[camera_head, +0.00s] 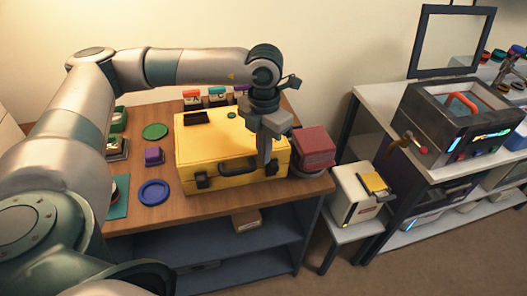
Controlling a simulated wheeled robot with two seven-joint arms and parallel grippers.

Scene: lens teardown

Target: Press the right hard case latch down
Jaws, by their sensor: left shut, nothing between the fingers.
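The yellow hard case (207,147) lies closed on the wooden table, its front facing me. A dark left latch (202,180) shows on its front, and a black handle is between the latches. The dark right latch (272,168) is at the front right, partly hidden by my left gripper. My left gripper (265,161) points down over the case's front right edge, shut and empty, with its fingertips close to the right latch. I cannot tell whether they touch it. My right gripper is not in view.
A dark red box (315,146) stands right of the case, close to my left gripper. A blue dish (154,192), a purple block (154,156) and a green disc (155,131) lie to the left. Coloured-topped containers stand behind the case. A white machine (357,193) stands on a low stand at the right.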

